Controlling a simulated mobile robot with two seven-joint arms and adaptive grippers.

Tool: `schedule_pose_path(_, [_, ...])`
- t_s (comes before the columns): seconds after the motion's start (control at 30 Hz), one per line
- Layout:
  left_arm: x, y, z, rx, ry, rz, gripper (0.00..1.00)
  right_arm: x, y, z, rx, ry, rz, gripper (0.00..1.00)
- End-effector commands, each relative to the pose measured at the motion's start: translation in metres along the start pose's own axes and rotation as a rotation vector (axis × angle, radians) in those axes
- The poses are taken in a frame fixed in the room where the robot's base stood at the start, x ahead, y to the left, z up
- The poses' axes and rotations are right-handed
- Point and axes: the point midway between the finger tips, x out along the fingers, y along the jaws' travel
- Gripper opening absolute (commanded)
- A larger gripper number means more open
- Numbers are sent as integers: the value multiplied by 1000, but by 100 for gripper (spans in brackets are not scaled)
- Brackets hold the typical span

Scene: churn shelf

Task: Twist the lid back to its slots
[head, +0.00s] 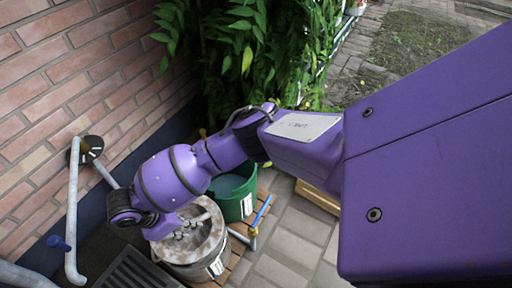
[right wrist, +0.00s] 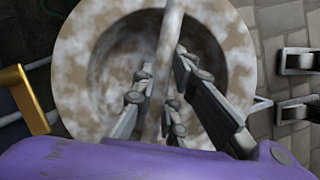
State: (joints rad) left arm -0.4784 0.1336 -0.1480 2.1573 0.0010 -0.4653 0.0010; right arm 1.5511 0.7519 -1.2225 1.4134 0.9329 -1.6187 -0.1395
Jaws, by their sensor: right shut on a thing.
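The churn's lid (head: 207,231) is a round, mottled cream and brown disc with a raised bar across a sunken middle. It sits on top of the churn (head: 203,265), which has the same mottled colour and a white label. My right gripper (head: 180,236) is over the lid. In the right wrist view my right gripper (right wrist: 158,110) has its fingers on both sides of the lid's bar (right wrist: 168,60) and is shut on it. The lid's rim (right wrist: 85,45) fills much of that view. The slots cannot be made out. My left gripper is not in view.
A green bucket (head: 236,192) stands behind the churn on a wooden slatted base (head: 240,262). A blue-handled tool (head: 261,212) is right of the churn. A grey pipe (head: 73,215) with a blue tap runs along the brick wall (head: 75,75). A dark grate (head: 135,272) lies in front.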

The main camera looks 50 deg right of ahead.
Motion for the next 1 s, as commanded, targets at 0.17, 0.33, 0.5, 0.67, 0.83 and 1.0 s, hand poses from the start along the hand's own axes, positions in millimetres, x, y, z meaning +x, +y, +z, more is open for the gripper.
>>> schedule_pose_path(0.17, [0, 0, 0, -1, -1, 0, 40, -2, 1, -1, -1, 2, 2, 0])
schedule_pose_path(0.33, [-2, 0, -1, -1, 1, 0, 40, -3, 1, -1, 17, 2, -5, 0])
schedule_pose_path(0.5, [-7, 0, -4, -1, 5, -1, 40, -3, 0, 0, 63, 2, -25, 0])
schedule_pose_path(0.67, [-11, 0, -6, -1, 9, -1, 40, -3, 0, 0, 107, 1, -44, 0])
schedule_pose_path(0.83, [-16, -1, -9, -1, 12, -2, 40, -2, 0, 1, 156, 0, -64, 0])
schedule_pose_path(1.0, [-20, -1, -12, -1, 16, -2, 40, -2, 0, 0, 205, 0, -85, 0])
